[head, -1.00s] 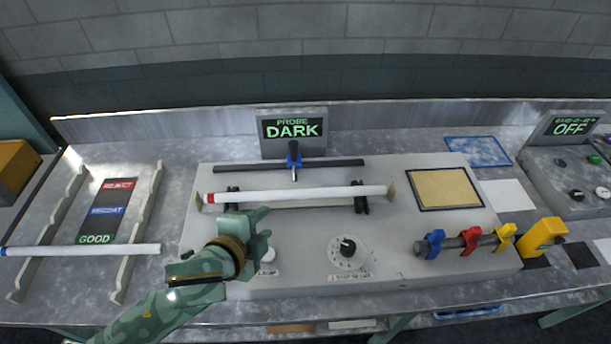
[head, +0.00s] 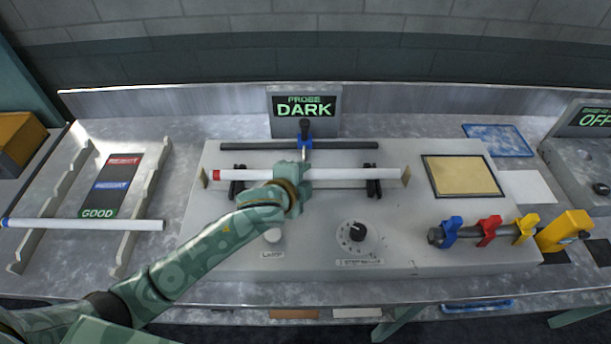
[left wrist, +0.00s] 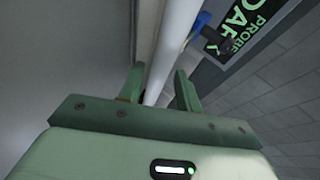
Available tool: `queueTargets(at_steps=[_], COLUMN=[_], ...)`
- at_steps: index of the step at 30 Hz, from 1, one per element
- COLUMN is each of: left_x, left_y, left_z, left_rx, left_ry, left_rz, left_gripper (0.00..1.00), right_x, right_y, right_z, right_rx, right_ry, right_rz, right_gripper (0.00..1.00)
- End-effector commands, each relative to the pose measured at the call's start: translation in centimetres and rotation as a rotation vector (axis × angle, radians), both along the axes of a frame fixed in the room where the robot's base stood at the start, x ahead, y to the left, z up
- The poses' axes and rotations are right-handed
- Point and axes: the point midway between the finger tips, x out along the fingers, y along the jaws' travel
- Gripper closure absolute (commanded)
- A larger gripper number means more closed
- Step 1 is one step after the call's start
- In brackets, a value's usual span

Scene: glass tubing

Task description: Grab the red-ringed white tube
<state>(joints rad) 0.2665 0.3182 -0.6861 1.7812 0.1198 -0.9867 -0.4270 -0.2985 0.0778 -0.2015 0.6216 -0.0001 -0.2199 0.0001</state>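The white tube with a red ring (head: 350,174) at its left end lies level across two dark supports on the grey test bench. My left gripper (head: 299,171) is at the tube's middle in the head view and hides a short stretch of it. In the left wrist view the white tube (left wrist: 175,40) runs between the two green fingers of the left gripper (left wrist: 160,88). The fingers stand apart, with a gap beside the tube, so the gripper looks open. My right gripper is not in view.
A blue-ended white tube (head: 85,224) lies on the rack (head: 148,205) at left. A dark rail with a blue clamp (head: 305,142) stands behind the red-ringed tube, below the PROBE DARK display (head: 304,106). Knobs (head: 357,232) sit in front, coloured clamps (head: 488,230) at right.

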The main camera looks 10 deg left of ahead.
Motion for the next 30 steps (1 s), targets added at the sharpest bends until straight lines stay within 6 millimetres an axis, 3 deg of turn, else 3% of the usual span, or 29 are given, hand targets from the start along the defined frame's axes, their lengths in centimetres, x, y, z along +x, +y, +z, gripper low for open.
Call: queueTargets(at_steps=[9,13,23,30], left_x=[0.7,0.7,0.7,0.7], left_y=[-0.2,-0.2,-0.2,-0.2], left_z=[-0.4,-0.4,-0.2,2.8], left_rx=[0.0,0.001,0.001,-0.001], left_ry=[0.0,0.0,0.0,-0.004], left_rz=[0.0,-0.001,-0.001,-0.001], left_gripper=[0.66,1.0,1.0,1.0], right_x=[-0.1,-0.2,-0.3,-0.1], right_y=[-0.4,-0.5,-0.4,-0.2], right_z=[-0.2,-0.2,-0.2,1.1], right_rx=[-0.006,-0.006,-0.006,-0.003], right_ry=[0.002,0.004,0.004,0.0], right_rz=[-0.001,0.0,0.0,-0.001], right_gripper=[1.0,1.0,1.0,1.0])
